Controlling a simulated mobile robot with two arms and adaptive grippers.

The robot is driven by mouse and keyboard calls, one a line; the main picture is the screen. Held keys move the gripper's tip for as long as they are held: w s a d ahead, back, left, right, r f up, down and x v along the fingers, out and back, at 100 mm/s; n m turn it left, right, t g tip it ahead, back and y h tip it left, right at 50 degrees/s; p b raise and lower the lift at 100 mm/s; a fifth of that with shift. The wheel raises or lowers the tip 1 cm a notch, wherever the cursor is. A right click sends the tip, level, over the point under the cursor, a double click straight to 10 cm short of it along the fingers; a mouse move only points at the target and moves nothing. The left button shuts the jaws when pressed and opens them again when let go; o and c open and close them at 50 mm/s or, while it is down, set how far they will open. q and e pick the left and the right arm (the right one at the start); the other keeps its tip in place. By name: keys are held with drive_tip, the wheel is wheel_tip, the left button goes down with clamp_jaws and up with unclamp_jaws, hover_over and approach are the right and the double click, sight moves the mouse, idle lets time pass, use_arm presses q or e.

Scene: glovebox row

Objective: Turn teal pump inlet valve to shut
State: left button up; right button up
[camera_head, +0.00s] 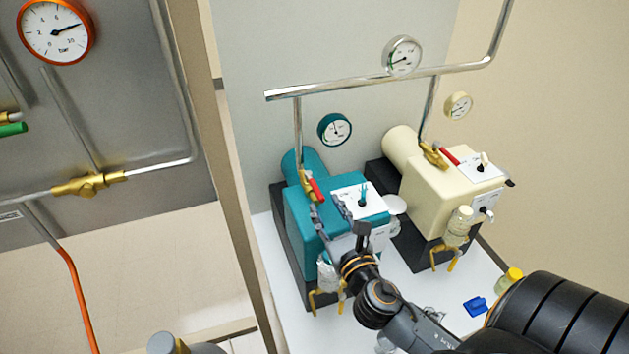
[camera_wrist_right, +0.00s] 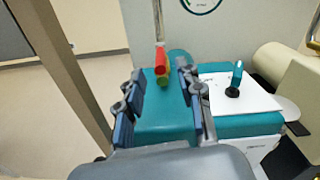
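The teal pump (camera_head: 300,215) stands on a dark base on the white bench, left of a cream pump. Its inlet valve, at the foot of the vertical pipe, has a brass body and a red handle (camera_head: 317,190), which slants down and right toward me. In the right wrist view the red handle (camera_wrist_right: 161,62) shows end-on between the fingertips, with a green part just below it. My right gripper (camera_head: 329,207) is open over the teal pump's top, its fingers on either side of the handle; contact cannot be told. My left gripper is not in view.
The cream pump (camera_head: 455,190) with its own red-handled valve (camera_head: 449,156) stands close on the right. A white panel with a teal toggle (camera_wrist_right: 236,78) lies just right of my fingers. A metal pipe (camera_head: 350,86) runs above both pumps. A post (camera_head: 225,170) stands left.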

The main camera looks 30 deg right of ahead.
sight(312, 182)
drive_tip(key=x, duration=0.4)
drive_tip(key=shift+w+d+p, duration=0.1)
drive_tip(key=shift+w+p, duration=0.1)
drive_tip(key=shift+p, duration=0.1)
drive_tip(key=shift+x, duration=1.2)
drive_tip(key=shift+w+d, duration=0.1)
drive_tip(key=shift+w, duration=0.25)
drive_tip(key=shift+w+d+f, duration=0.1)
drive_tip(key=shift+w, duration=0.3)
drive_tip(key=shift+c, duration=0.5)
clamp_jaws()
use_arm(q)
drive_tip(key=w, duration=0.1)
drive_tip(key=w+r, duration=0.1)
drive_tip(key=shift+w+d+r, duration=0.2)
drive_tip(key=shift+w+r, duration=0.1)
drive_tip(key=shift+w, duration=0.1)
